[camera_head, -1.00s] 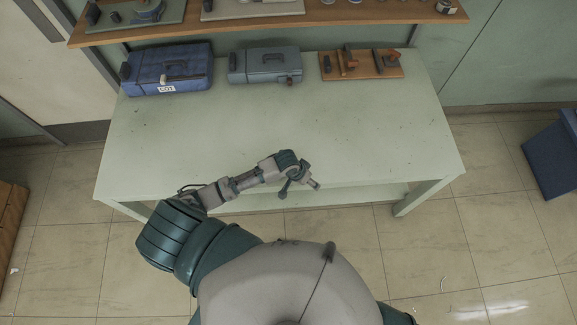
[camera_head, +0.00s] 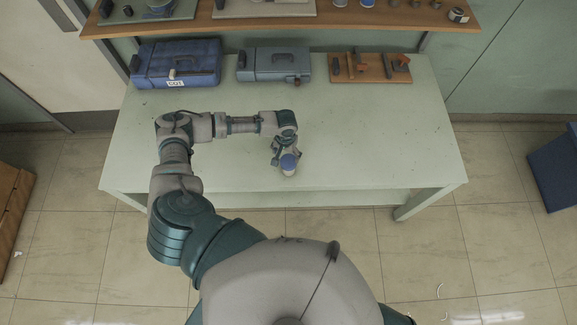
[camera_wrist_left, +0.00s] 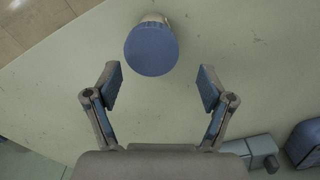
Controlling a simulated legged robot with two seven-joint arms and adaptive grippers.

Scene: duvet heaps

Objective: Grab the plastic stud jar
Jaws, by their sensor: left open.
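The plastic stud jar (camera_head: 289,164), pale with a round blue lid, stands on the pale green table (camera_head: 220,170) near its front edge. My left gripper (camera_head: 281,152) hangs over the table right beside the jar, on its far side in the head view, and partly overlaps it. In the left wrist view, the jar (camera_wrist_left: 151,50) shows lid-on, just beyond the open fingertips and roughly centred between them. The gap between the fingers (camera_wrist_left: 160,88) is empty. My right gripper is not in view.
A blue toolbox (camera_head: 177,63), a grey toolbox (camera_head: 273,65) and a wooden tool board (camera_head: 370,68) line the table's back. A wooden shelf (camera_head: 280,24) with small jars runs behind. The table's right half is clear. A blue bin (camera_head: 555,165) stands at the right.

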